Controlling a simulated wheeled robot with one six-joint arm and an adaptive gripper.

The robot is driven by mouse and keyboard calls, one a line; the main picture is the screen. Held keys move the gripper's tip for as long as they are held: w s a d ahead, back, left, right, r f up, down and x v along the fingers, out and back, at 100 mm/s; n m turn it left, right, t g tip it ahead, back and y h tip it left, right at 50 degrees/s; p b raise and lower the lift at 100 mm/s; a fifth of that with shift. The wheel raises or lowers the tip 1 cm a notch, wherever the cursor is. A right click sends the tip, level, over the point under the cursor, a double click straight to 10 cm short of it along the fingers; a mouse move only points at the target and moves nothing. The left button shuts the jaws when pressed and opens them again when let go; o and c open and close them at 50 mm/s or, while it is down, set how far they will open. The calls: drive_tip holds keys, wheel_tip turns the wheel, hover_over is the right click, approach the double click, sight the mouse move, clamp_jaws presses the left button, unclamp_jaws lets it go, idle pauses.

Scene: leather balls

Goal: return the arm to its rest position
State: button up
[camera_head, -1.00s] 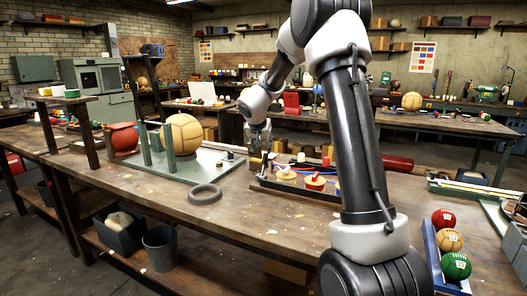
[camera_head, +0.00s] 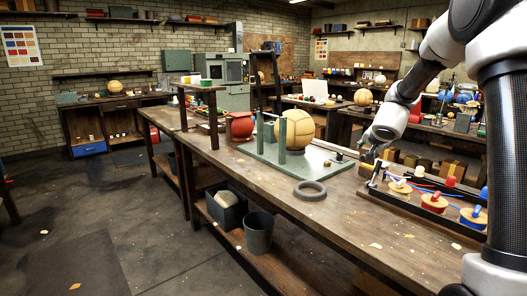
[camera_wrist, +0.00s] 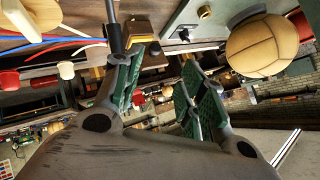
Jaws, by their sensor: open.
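My gripper (camera_head: 372,155) is at the end of my arm, above the workbench (camera_head: 330,213), between the green stand plate and the spool tray. It is small there. In the wrist view my gripper (camera_wrist: 160,88) shows two green-padded fingers spread apart with nothing between them. A tan leather ball (camera_head: 295,130) rests by green posts on the plate (camera_head: 258,160), left of my gripper and apart from it. It also shows in the wrist view (camera_wrist: 262,46). A red ball or pot (camera_head: 240,126) sits behind it at the left.
A spool tray (camera_head: 385,196) with coloured spools lies on the bench at the right. A grey ring (camera_head: 310,191) lies near the front edge. A grey bucket (camera_head: 258,236) and a dark bin (camera_head: 227,212) stand on the lower shelf. The floor at the left (camera_head: 120,215) is largely clear.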

drive_tip(key=s+a+r+n+g+y, duration=0.1)
drive_tip(key=s+a+n+g+y, duration=0.25)
drive_tip(key=s, duration=0.75)
drive_tip(key=s+a+r+n+g+y, duration=0.1)
drive_tip(key=s+a+n+y, duration=0.25)
drive_tip(key=s+a, duration=0.55)
drive_tip(key=s+d+r+n+h, duration=0.1)
drive_tip(key=s+d, duration=0.2)
drive_tip(key=s, duration=0.5)
drive_tip(key=s+d+r+n+g+h, duration=0.1)
drive_tip(key=s+d+h, duration=0.1)
drive_tip(key=s, duration=0.7)
drive_tip(key=s+d+r+n+g+h, duration=0.1)
drive_tip(key=s+d, duration=0.3)
drive_tip(key=s, duration=0.4)
drive_tip(key=shift+s+r+n+h, duration=0.3)
drive_tip(key=shift+s+r, duration=0.05)
drive_tip(key=shift+r, duration=0.25)
